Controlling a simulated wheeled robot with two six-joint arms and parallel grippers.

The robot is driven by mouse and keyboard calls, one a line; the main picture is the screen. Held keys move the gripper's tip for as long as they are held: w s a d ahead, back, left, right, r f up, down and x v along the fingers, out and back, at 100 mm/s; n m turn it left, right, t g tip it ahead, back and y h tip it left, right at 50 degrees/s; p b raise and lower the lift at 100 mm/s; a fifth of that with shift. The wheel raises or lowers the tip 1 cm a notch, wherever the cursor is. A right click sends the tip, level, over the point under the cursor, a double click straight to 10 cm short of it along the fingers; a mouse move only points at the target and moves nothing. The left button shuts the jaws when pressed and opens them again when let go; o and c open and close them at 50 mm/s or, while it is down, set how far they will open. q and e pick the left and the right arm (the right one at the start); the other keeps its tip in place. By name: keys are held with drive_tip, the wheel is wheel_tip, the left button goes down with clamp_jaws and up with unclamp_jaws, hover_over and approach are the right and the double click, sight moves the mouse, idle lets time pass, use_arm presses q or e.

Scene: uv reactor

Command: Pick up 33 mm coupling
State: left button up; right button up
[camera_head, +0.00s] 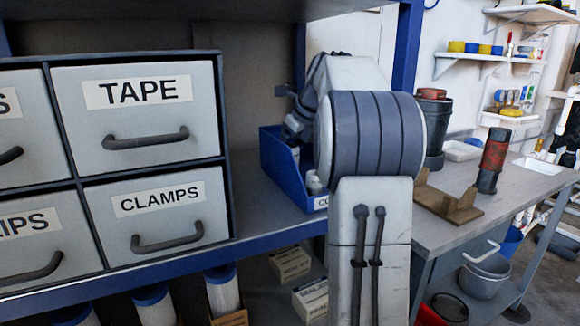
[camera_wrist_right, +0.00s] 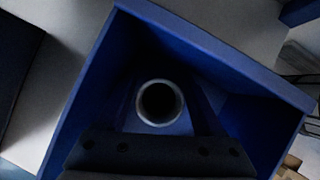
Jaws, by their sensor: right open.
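A pale ring-shaped end of a coupling (camera_wrist_right: 160,103) shows inside the blue bin (camera_wrist_right: 215,45) in the right wrist view, with its round hole facing the camera. Its size cannot be read. My right gripper (camera_wrist_right: 162,84) is open, reaching into the bin, with dark fingers on either side of the ring and no visible grip on it. In the head view, my right arm hides most of the blue bin (camera_head: 283,172), and a small pale piece (camera_head: 313,182) shows low in it. The fingertips are hidden there. My left gripper is out of view.
A drawer cabinet (camera_head: 225,150) stands left of the bin on the shelf. To the right, a workbench (camera_head: 440,235) holds a brown wooden cradle (camera_head: 448,204), a red and black cylinder (camera_head: 492,160) and a dark container (camera_head: 433,125). The bin walls closely surround the gripper.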

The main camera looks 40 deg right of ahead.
clamp_jaws()
drive_tip(key=shift+s+r, duration=0.1)
drive_tip(key=shift+r, duration=0.1)
